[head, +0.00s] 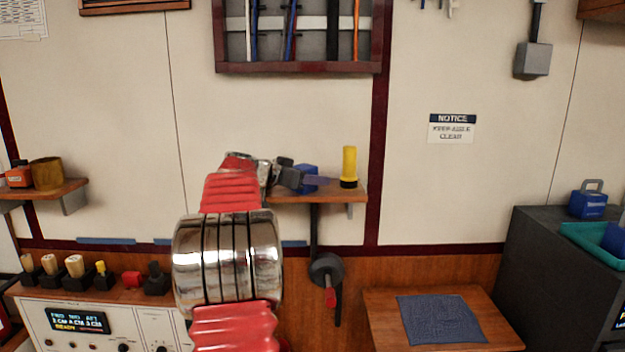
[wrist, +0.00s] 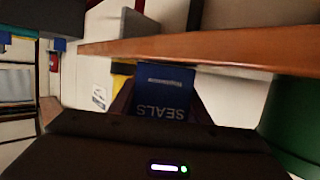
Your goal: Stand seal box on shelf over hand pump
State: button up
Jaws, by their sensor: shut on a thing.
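The blue seal box (head: 307,174), lettered SEALS in the wrist view (wrist: 165,95), is between the fingers of my gripper (head: 292,179). My gripper is shut on it. The box is at the wooden shelf (head: 335,193) on the middle wall; I cannot tell whether it touches the shelf top. My gripper and arm partly hide it and the shelf's left part. The shelf's edge crosses the wrist view (wrist: 225,46). The hand pump seems to be the dark round fitting with a red grip (head: 326,272), on the wall below the shelf.
A yellow torch (head: 349,165) stands on the shelf right of the box. Another wall shelf (head: 60,190) at left holds a brown cup. A wooden table (head: 390,335) with a blue mat is at lower right. A green object (wrist: 292,115) fills the wrist view's right side.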

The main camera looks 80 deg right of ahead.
jog(key=o, duration=1.1)
jog(key=shift+r, duration=0.1)
jog(key=v, duration=1.2)
jog(key=shift+w, duration=0.1)
